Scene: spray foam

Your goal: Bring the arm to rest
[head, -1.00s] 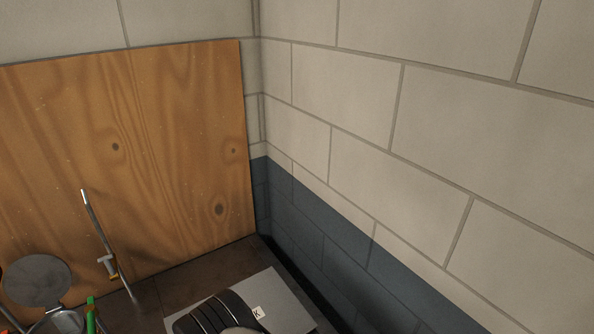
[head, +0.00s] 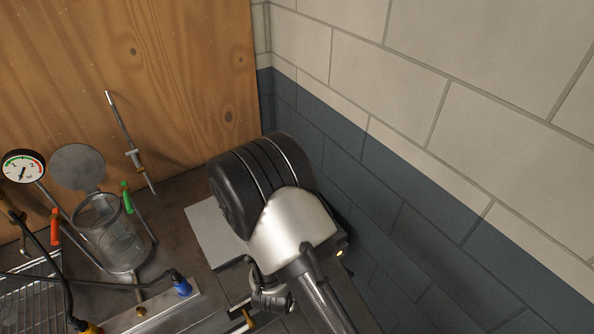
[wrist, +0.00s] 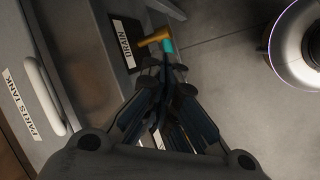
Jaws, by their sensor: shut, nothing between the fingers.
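My gripper (wrist: 168,78) is in the wrist view, with its dark fingers drawn together and nothing held between them. It points down past the front of a grey cabinet. My arm shows in the head view as a black ribbed joint (head: 262,180) with a silver link (head: 292,228) below it, over the right end of the bench. I cannot make out the gripper's fingertips in the head view.
A brass valve (wrist: 155,38) beside a DRAIN label (wrist: 124,45) appears close to the fingertips. A PARTS TANK label (wrist: 21,105) is at left. Grey floor (wrist: 225,70) lies open. The bench holds a glass vessel (head: 112,240) and pressure gauge (head: 22,167); a block wall (head: 400,110) stands right.

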